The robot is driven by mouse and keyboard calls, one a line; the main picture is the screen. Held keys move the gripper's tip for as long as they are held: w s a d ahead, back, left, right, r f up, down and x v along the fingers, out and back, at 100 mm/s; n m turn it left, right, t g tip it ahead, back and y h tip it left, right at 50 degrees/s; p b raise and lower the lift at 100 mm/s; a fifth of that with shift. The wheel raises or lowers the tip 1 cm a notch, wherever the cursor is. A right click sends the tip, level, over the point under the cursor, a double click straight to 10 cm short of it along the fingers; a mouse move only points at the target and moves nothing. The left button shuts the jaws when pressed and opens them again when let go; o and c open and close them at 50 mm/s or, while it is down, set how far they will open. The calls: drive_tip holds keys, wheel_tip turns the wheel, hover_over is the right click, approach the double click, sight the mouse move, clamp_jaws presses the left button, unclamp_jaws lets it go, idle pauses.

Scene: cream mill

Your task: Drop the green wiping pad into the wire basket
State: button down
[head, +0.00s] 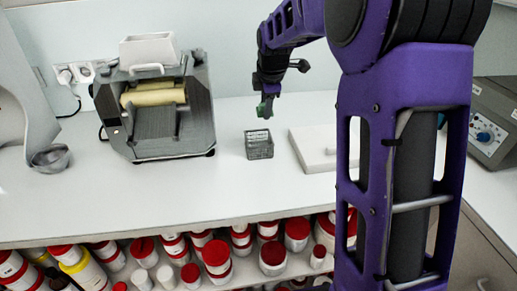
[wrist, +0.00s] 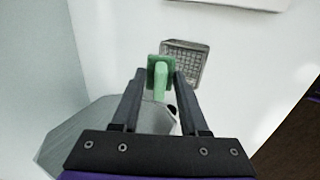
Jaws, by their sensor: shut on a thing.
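The green wiping pad (wrist: 159,75) is held between the two fingers of my gripper (wrist: 160,90), which is shut on it. In the head view the pad (head: 265,109) hangs from my gripper (head: 268,92) in the air above the counter. The grey wire basket (head: 259,144) stands upright on the counter, a little below and left of the pad in that view. In the wrist view the basket (wrist: 187,62) lies just beyond the fingertips, to the right of the pad, and its visible part looks empty. The pad partly covers its left edge.
A grey roller mill (head: 158,104) stands left of the basket on the white counter (head: 110,188). A white slab (head: 312,150) lies right of the basket. A small grey bowl (head: 51,158) is at the far left. Several red-lidded jars (head: 216,252) fill the shelf below.

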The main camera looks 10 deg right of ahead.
wheel_tip(320, 180, down, 3)
drive_tip(key=shift+f+b, duration=0.2)
drive_tip(key=shift+b, duration=0.8)
drive_tip(key=shift+c, duration=1.7)
unclamp_jaws()
drive_tip(key=shift+r, duration=0.1)
drive_tip(key=p+v, duration=0.2)
drive_tip(key=v, duration=1.5)
drive_tip(key=shift+r, duration=0.15)
